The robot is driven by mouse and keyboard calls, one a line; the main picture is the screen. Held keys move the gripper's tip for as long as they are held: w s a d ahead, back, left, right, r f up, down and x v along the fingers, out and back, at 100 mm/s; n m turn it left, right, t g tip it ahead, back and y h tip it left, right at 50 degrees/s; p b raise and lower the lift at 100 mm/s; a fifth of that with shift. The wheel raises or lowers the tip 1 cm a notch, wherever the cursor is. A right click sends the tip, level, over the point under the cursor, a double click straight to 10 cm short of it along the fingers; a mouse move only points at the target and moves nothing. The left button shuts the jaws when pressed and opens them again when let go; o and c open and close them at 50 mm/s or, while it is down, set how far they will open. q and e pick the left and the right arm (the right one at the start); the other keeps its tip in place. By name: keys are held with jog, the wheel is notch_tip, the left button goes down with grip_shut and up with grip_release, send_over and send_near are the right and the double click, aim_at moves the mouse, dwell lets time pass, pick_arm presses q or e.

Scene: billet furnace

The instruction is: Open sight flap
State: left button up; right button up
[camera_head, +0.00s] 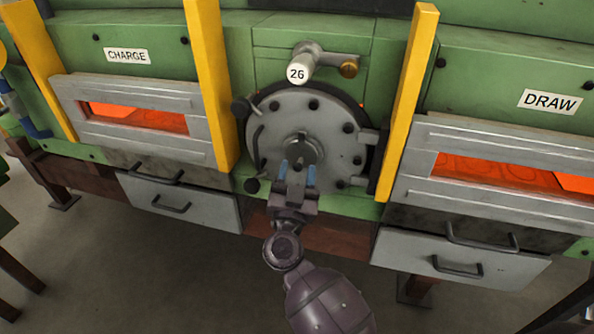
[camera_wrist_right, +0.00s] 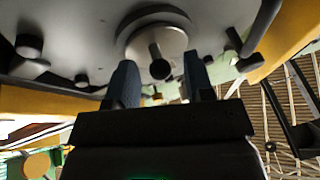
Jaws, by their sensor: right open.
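A round grey bolted cover (camera_head: 265,155) sits on the green furnace front between two yellow posts. At its centre is a round hub (camera_head: 303,148), the likely sight flap, with a small dark peg (camera_wrist_right: 160,69) standing out from it in the right wrist view. My right gripper (camera_head: 297,170) is open, its blue-grey fingers pointing up at the hub from below. In the wrist view the peg shows between the fingertips, and I cannot tell whether they touch it. The fingers partly hide the lower hub in the head view. My left gripper is not in view.
Grey drawers with handles (camera_head: 457,268) sit below. The floor in front is clear.

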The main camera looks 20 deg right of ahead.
jog(key=shift+w+d+r, duration=0.15)
jog(key=shift+w, duration=0.1)
jog(key=shift+c, duration=0.5)
grip_shut()
